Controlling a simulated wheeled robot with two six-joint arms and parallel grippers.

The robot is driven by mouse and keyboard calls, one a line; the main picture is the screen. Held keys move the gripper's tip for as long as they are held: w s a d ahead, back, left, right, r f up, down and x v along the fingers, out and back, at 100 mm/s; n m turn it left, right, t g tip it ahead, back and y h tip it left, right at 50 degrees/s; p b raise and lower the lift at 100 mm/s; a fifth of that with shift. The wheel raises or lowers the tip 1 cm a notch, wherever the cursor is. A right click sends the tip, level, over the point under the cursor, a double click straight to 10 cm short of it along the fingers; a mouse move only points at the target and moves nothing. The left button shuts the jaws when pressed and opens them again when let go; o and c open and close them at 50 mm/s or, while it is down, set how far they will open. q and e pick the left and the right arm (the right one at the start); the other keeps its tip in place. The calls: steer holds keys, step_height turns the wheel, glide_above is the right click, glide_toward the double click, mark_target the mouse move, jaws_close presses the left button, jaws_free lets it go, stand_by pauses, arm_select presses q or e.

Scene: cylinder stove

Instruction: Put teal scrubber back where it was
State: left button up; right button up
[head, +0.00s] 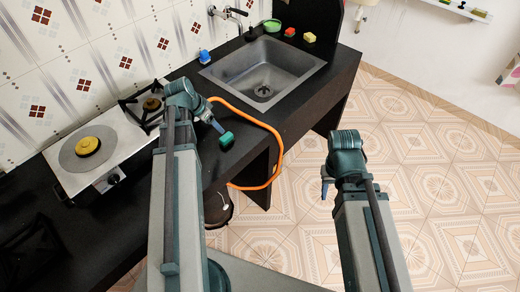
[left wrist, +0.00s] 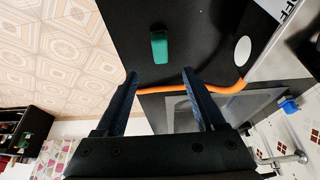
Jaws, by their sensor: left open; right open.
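The teal scrubber (head: 227,140) lies on the black counter between the stove and the sink, near the counter's front edge. It also shows in the left wrist view (left wrist: 160,47), just beyond the fingertips and roughly in line with the gap between them. My left gripper (head: 217,126) is close to the scrubber in the head view. In the left wrist view its two dark fingers (left wrist: 160,76) are spread with nothing between them. My right gripper (head: 326,182) is open and empty over the tiled floor, away from the counter.
An orange hose (head: 280,143) curves past the scrubber and over the counter edge. The sink (head: 262,75) lies beyond, with a blue item (head: 204,56) at its left. A green bowl (head: 272,25), red block (head: 290,32) and yellow sponge (head: 309,37) stand behind. The stove (head: 102,155) is at left.

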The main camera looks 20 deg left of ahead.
arm_select(q)
steer(key=s+d+g+y, duration=0.1)
steer(key=s+d, duration=0.3)
steer(key=d, duration=0.6)
steer(key=s+d+f+g+y, duration=0.1)
steer(key=s+d, duration=0.3)
steer(key=d, duration=0.7)
steer(key=s+d+g+y, duration=0.1)
steer(key=s+d, duration=0.3)
steer(key=d, duration=0.7)
steer(key=shift+f+n+g, duration=0.3)
steer(key=shift+g, duration=0.5)
steer(key=shift+s+d, duration=0.1)
